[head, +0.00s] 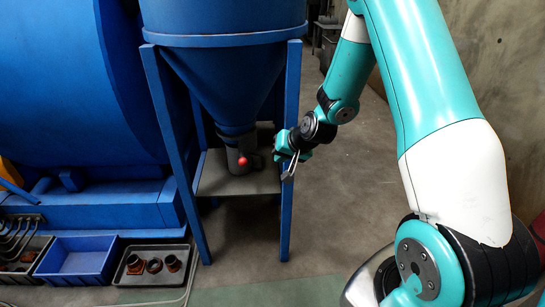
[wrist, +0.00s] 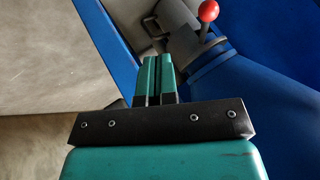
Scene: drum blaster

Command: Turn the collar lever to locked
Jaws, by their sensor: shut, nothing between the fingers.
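The collar lever has a red ball knob (head: 243,161) and sits low on the hopper's outlet collar (head: 236,140). In the wrist view the red knob (wrist: 208,11) stands at the top, right of centre, on a short grey stem above the grey collar (wrist: 196,58). My gripper (head: 288,170) is to the right of the lever, by the stand's front right leg, and apart from the knob. Its teal fingers (wrist: 155,62) are together and hold nothing; they point up the picture, left of the lever. Whether the lever is locked cannot be told.
The blue hopper (head: 225,75) stands on blue legs (head: 287,215) with a grey shelf (head: 235,183) under the outlet. A blue drum machine (head: 70,90) is at left. A blue bin (head: 77,262) and a grey tray of parts (head: 128,279) lie on the floor.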

